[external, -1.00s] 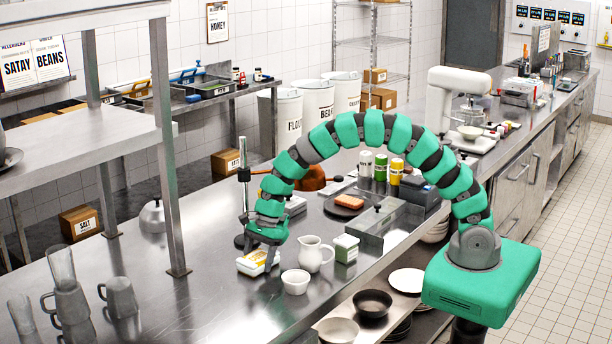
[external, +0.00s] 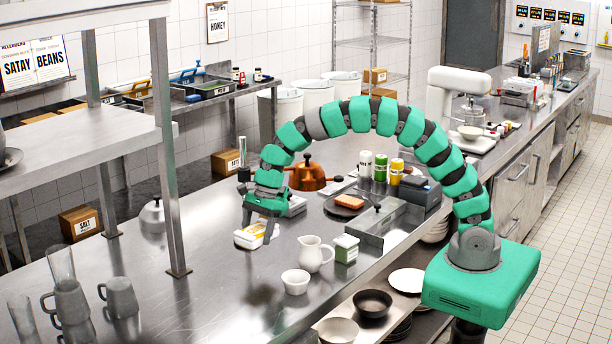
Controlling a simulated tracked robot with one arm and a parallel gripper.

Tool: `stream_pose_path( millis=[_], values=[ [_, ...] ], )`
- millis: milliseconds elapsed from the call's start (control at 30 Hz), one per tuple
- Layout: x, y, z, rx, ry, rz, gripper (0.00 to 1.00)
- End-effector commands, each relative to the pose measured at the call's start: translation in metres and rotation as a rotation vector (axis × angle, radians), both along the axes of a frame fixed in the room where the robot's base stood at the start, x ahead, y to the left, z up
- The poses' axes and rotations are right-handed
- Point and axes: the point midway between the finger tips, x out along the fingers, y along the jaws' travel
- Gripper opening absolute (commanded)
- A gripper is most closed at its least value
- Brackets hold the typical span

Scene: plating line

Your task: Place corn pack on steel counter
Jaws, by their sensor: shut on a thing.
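The corn pack (external: 249,236) is a small white pack with a yellow label, left of the middle of the external view. My gripper (external: 258,228) points down and is shut on it, with the fingers covering its upper part. A dark reflection shows on the steel counter (external: 205,300) below the pack, so the pack appears held above the surface. The exact height cannot be told. The counter is long and shiny and runs from the front left to the back right.
Grey mugs (external: 118,297) stand at front left. A copper pot (external: 307,175) stands behind. A shelf post (external: 168,150) rises at left. The front-middle counter is clear.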

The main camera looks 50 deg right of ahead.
Motion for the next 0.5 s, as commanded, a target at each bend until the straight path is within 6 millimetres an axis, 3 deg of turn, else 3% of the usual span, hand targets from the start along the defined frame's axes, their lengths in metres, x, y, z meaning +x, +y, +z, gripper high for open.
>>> stream_pose_path(
  millis=[167, 500],
  values=[
    [-0.033, 0.036, -0.004, 0.001, 0.0, 0.008, 0.36],
    [-0.135, 0.112, -0.029, 0.0, 0.005, 0.006, 0.36]
  ],
)
